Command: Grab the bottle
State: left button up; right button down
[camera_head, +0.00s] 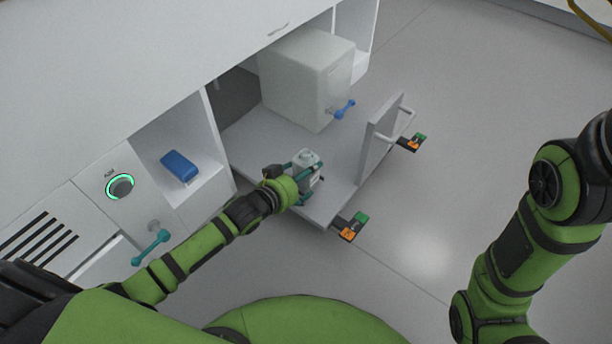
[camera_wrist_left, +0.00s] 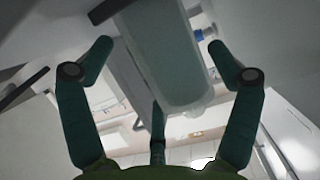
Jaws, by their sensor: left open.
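A pale, whitish bottle (camera_head: 306,160) stands on the low grey platform (camera_head: 332,192) near its front edge. In the left wrist view the bottle (camera_wrist_left: 168,55) is large and close, between my teal fingers. My left gripper (camera_head: 301,179) is at the near side of the bottle with its fingers reaching around it. In the left wrist view the left gripper (camera_wrist_left: 160,50) is open, with gaps between the side fingers and the bottle. The bottle's lower part is partly hidden by the gripper. My right arm shows at the right, but its gripper is out of view.
A white box (camera_head: 305,80) with a blue handle (camera_head: 344,109) stands behind the bottle. An upright panel (camera_head: 380,140) rises to the right. A blue block (camera_head: 179,166) lies in a cubby at left, near a green-lit button (camera_head: 120,186). The floor at right is clear.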

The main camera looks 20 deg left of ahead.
pick_arm(q)
jog(key=shift+b+x, duration=0.85)
jog(key=shift+x, duration=0.65)
jog(key=shift+f, duration=0.1)
jog(key=c, duration=1.1)
jog(key=shift+c, duration=0.2)
